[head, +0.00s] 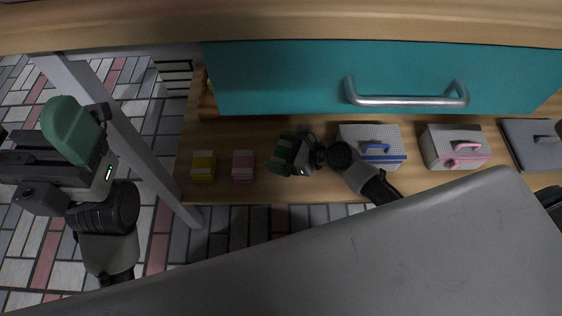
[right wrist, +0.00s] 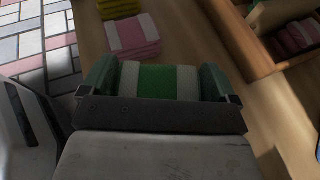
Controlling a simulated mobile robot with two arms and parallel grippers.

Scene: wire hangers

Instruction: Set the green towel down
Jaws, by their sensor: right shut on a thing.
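The green-and-white folded towel (right wrist: 158,82) is between the two fingers of my right gripper (right wrist: 158,84), which is shut on it. In the head view my right gripper (head: 286,154) is over the wooden shelf (head: 220,193), to the right of the pink towel; its fingers mostly hide the green towel there. I cannot tell whether the towel touches the shelf. The pink-and-white towel (head: 243,166) and the yellow towel (head: 203,166) lie folded side by side on the shelf. My left gripper (head: 72,135) is at the far left, away from the shelf, its opening unclear.
A teal drawer front (head: 290,80) with a metal handle is above. A metal leg (head: 125,135) stands at the left.

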